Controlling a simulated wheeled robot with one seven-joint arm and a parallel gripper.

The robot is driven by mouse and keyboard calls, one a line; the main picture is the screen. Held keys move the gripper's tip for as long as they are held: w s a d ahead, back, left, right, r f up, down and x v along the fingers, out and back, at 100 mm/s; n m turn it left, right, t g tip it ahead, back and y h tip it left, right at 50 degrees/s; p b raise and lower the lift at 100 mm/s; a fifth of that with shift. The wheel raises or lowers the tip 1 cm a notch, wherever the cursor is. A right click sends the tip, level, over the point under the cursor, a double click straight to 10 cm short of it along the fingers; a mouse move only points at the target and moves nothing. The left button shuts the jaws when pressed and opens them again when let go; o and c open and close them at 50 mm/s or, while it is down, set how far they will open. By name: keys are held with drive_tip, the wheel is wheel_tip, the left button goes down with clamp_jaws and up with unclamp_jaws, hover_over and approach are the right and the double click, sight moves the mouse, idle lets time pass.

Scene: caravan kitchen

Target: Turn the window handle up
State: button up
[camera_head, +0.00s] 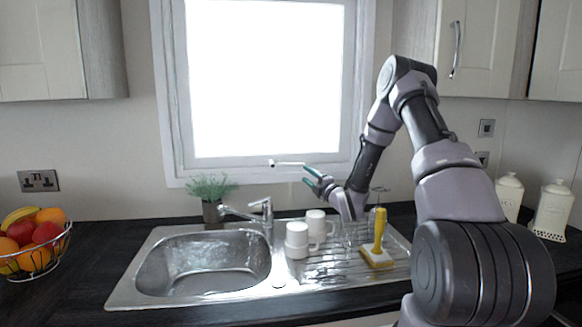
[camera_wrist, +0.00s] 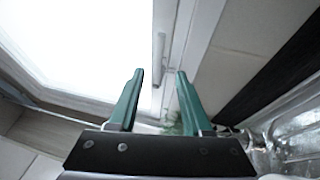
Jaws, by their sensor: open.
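The window handle (camera_head: 287,164) is a small white lever on the bottom frame of the window (camera_head: 262,80). In the head view it lies about level, its free end pointing right. My gripper (camera_head: 312,177) is just right of the handle's free end and slightly lower, with green fingers. In the wrist view the handle (camera_wrist: 159,60) stands beyond the fingertips, roughly between them in line. The fingers of my gripper (camera_wrist: 160,72) are apart with nothing between them. I see no contact with the handle.
Below are a steel sink (camera_head: 205,265), a tap (camera_head: 262,212), a potted plant (camera_head: 211,192), white mugs (camera_head: 297,240) and a yellow brush (camera_head: 379,240). A fruit basket (camera_head: 35,245) stands left, white canisters (camera_head: 552,210) right. Wall cupboards (camera_head: 60,50) flank the window.

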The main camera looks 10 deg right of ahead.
sight(293, 165)
drive_tip(key=x, duration=1)
drive_tip(key=shift+w+a+r, duration=0.1)
drive_tip(key=shift+w+a, duration=0.05)
drive_tip(key=shift+w, duration=0.2)
clamp_jaws()
idle(1.0)
